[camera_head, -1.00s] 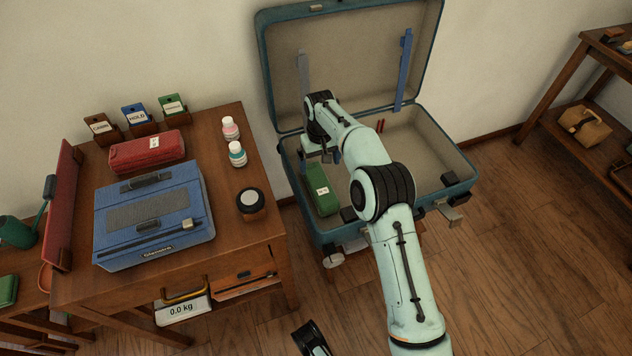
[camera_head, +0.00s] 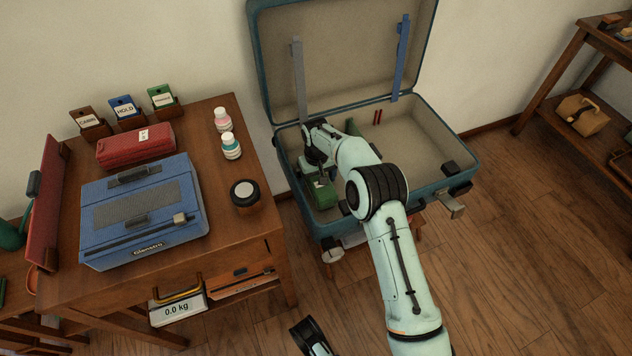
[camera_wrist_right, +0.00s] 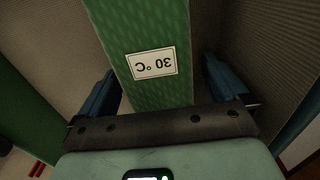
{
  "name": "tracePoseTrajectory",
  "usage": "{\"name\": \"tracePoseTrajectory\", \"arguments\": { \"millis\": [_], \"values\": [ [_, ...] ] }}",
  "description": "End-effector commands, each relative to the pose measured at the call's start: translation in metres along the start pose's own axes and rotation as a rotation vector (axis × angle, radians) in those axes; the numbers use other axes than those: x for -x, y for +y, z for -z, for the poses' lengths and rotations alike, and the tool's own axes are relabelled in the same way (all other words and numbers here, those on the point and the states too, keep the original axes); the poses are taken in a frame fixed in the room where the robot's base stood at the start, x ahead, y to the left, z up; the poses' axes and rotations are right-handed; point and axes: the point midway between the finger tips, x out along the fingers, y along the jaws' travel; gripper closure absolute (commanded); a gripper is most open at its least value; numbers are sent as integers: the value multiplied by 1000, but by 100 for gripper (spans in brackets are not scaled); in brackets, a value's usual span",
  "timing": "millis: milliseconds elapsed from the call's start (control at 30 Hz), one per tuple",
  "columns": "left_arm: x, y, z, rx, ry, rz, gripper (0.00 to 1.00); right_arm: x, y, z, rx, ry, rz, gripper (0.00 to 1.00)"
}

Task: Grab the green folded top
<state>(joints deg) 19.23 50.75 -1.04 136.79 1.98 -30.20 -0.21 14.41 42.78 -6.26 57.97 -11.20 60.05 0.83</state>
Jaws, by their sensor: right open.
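The green folded top (camera_head: 322,194) lies in the left part of the open suitcase, partly hidden under my right gripper (camera_head: 318,174). In the right wrist view, the green folded top (camera_wrist_right: 150,40) shows with a white "30 °C" label. It runs between the two blue fingers of my right gripper (camera_wrist_right: 160,78). The fingers are open, one on each side, with a gap showing beside each.
The teal suitcase (camera_head: 440,190) has its lid up at the back. Another green thing (camera_head: 352,128) is partly hidden behind my right arm; a green surface (camera_wrist_right: 28,105) also fills the wrist view's left side. A wooden desk (camera_head: 222,232) stands left of the suitcase.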

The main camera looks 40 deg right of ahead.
Motion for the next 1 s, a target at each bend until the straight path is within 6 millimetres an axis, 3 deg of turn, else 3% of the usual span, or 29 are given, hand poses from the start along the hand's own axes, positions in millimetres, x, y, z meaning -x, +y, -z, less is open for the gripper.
{"name": "tracePoseTrajectory", "arguments": {
  "millis": [100, 133, 267, 300, 667, 767, 1000],
  "values": [
    [1, 0, 0, 0, 1, 0, 57, 1, 0, 0, 0, 1, 0, 0],
    [1, 0, 0, 0, 1, 0, 57, 1, 0, 0, 0, 1, 0, 6],
    [1, 0, 0, 0, 2, -1, 57, 2, 0, 0, 0, 1, 0, 49],
    [1, 0, 0, 0, 2, -1, 57, 2, 0, 0, 0, 1, 0, 54],
    [4, 3, 4, -3, 13, -6, 57, 12, 0, 1, 0, 5, 0, 54],
    [9, 8, 9, -8, 33, -15, 57, 28, 0, 1, 1, 5, 0, 54],
    [33, 30, 34, -30, 118, -54, 57, 96, 0, 1, 0, 9, 1, 54]
  ]
}}
